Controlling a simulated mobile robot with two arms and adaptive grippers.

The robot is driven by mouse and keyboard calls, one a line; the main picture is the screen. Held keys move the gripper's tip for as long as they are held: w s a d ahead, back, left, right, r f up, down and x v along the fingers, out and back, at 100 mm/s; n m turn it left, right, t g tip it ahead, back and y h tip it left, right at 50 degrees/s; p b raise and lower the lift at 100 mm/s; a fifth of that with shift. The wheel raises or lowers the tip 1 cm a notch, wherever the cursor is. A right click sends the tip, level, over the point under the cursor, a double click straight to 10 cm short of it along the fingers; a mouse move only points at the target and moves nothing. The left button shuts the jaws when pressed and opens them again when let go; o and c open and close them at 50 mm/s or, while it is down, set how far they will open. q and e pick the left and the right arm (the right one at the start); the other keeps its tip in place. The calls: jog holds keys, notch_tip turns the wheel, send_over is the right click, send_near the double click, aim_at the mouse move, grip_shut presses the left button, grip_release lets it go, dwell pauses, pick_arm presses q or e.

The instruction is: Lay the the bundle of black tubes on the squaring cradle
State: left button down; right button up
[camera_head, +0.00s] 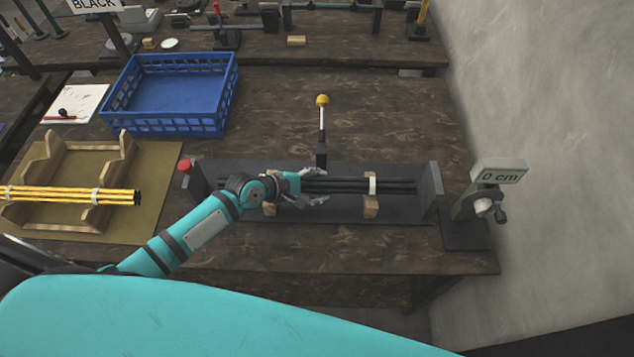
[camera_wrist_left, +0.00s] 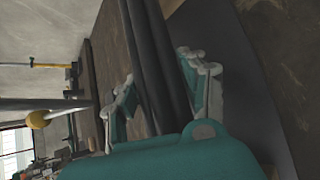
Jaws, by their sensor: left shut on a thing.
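The bundle of black tubes (camera_head: 395,186) lies lengthwise over the squaring cradle, with a white band (camera_head: 372,184) around it. The squaring cradle (camera_head: 335,210) is a dark tray with upright end plates and wooden supports (camera_head: 371,206). My left gripper (camera_head: 318,187) is around the bundle left of its middle. In the left wrist view the tubes (camera_wrist_left: 150,55) pass between the two fingers (camera_wrist_left: 160,90), which are shut on them. I cannot tell whether the tubes touch the supports. My right gripper is not in view.
A blue crate (camera_head: 121,118) stands at the back left. A wooden rack (camera_head: 60,228) with yellow tubes (camera_head: 110,196) is at the left. A yellow-knobbed lever (camera_head: 322,118) rises behind the cradle.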

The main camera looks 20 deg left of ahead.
pick_arm(q)
jog(key=shift+w+f, duration=0.1)
jog(key=shift+f, duration=0.15)
jog(key=c, duration=0.6)
grip_release()
jog(key=shift+s+f, duration=0.2)
jog(key=shift+s, duration=0.05)
jog(key=v, duration=1.2)
jog(key=shift+r, duration=0.15)
